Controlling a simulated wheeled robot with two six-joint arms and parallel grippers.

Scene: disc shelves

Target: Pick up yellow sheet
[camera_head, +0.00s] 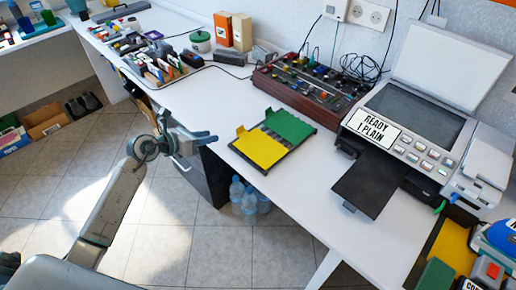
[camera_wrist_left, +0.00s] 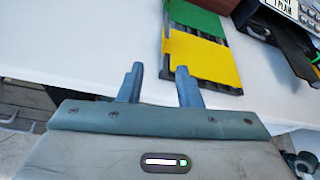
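The yellow sheet (camera_head: 260,149) lies on a dark tray (camera_head: 287,154) near the front edge of the white desk, beside a green sheet (camera_head: 289,127). A small tab sticks up at its left corner. In the left wrist view the yellow sheet (camera_wrist_left: 203,58) is ahead and slightly right of my fingers. My left gripper (camera_head: 212,136) is left of the yellow sheet, apart from it, by the desk's front edge. In the left wrist view its fingers (camera_wrist_left: 158,85) are spread with nothing between them. My right gripper is not seen.
A printer (camera_head: 410,115) with its lid up and a label reading "READY 1 PLAIN" stands right. A dark output tray (camera_head: 371,185) juts toward the front. A control box (camera_head: 310,90) is behind the sheets. Bottles (camera_head: 250,197) stand on the floor.

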